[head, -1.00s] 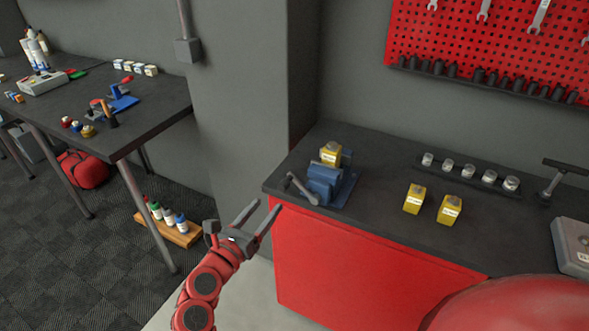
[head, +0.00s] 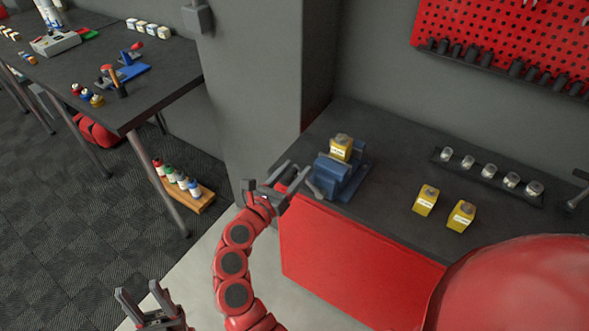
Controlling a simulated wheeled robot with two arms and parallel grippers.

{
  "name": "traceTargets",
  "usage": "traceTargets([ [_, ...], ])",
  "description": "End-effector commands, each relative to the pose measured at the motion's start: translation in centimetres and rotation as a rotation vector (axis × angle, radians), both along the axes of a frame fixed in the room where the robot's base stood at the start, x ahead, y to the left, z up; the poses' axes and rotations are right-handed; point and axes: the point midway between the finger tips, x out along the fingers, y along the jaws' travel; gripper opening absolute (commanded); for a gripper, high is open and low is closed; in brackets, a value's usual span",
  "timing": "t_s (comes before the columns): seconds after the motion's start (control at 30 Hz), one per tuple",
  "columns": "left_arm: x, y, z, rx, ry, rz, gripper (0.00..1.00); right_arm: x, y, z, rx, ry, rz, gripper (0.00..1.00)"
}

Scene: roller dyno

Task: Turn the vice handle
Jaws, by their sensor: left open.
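The blue vice (head: 338,178) stands at the left end of the dark bench top, with a yellow box on or just behind it. Its grey handle (head: 314,188) is on the near left side, partly hidden by my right gripper. My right gripper (head: 298,168) is open, with its fingers apart right beside the handle; I cannot tell whether they touch it or straddle it. My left gripper (head: 138,290) is open and empty at the lower left, well away from the vice, over the floor.
The bench (head: 400,235) has a red front. Two yellow boxes (head: 425,200) and a rack of small jars (head: 488,172) stand right of the vice. A grey pillar (head: 250,90) rises behind the bench's left end. Another table (head: 150,85) with tools is at the left.

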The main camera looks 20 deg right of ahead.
Motion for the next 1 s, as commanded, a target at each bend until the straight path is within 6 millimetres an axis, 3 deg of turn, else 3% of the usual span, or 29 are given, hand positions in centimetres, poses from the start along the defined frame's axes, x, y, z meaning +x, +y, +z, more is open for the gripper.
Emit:
traceTargets([
  [0.03, 0.00, 0.00, 0.00, 0.000, 0.000, 0.000, 0.50, 0.00, 0.00, 0.01, 0.000, 0.000, 0.000, 0.47],
  [0.3, 0.00, 0.00, 0.00, 0.000, 0.000, 0.000, 0.50, 0.01, 0.02, 0.01, 0.000, 0.000, 0.001, 0.00],
  [1.0, 0.00, 0.00, -0.01, 0.000, 0.000, 0.000, 0.50, 0.02, 0.06, -0.04, 0.002, 0.000, 0.002, 0.00],
])
